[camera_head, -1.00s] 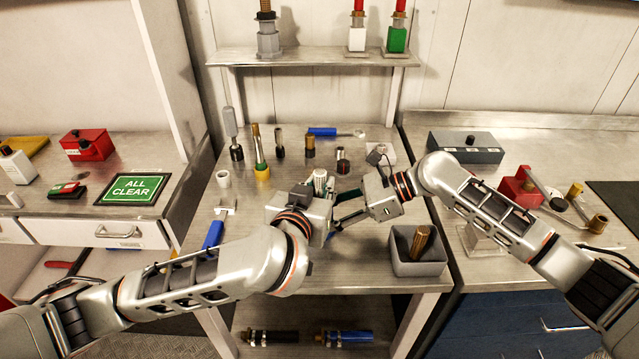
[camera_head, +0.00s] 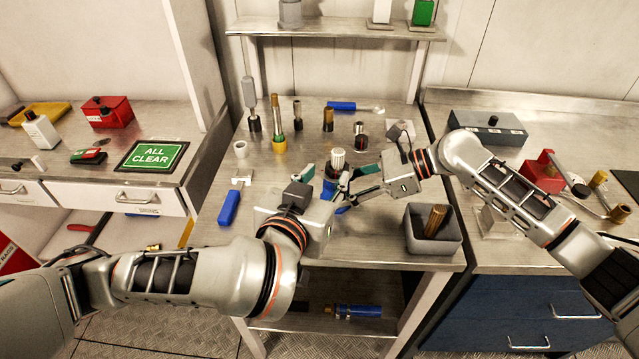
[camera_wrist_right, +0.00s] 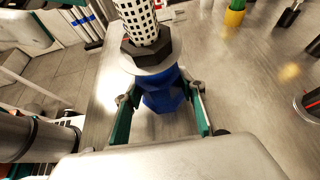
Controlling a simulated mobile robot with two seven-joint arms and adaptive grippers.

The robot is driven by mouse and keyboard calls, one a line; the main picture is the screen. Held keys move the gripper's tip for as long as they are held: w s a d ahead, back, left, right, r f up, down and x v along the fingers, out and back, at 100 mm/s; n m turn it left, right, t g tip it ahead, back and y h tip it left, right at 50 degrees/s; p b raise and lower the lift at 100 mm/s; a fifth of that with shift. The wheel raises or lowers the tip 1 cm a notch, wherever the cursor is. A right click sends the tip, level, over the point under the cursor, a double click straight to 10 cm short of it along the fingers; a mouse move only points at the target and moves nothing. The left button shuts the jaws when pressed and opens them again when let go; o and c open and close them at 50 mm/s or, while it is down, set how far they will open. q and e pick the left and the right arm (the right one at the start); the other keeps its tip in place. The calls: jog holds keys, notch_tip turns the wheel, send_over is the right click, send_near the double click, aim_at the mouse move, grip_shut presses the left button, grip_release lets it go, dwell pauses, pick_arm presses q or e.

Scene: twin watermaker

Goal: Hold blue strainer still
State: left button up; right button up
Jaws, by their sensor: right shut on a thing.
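The blue strainer (camera_head: 330,188) stands upright on the middle table, with a blue faceted body, a dark collar and a pale perforated cartridge on top. It also shows in the right wrist view (camera_wrist_right: 163,92). My right gripper (camera_head: 350,187) comes from the right and is shut on the strainer's blue body, one teal finger on each side in the wrist view. My left gripper (camera_head: 318,185) is close by on the strainer's left side. One teal finger of it shows, but its opening and any contact are hidden in the head view.
A grey bin (camera_head: 432,245) with a brass part stands at the front right. Several upright fittings, including a yellow-based one (camera_head: 279,145), stand behind the strainer. A shelf (camera_head: 340,29) runs along the back.

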pick_arm(q)
jog(key=shift+v, duration=1.4)
pick_arm(e)
jog(key=o, duration=1.5)
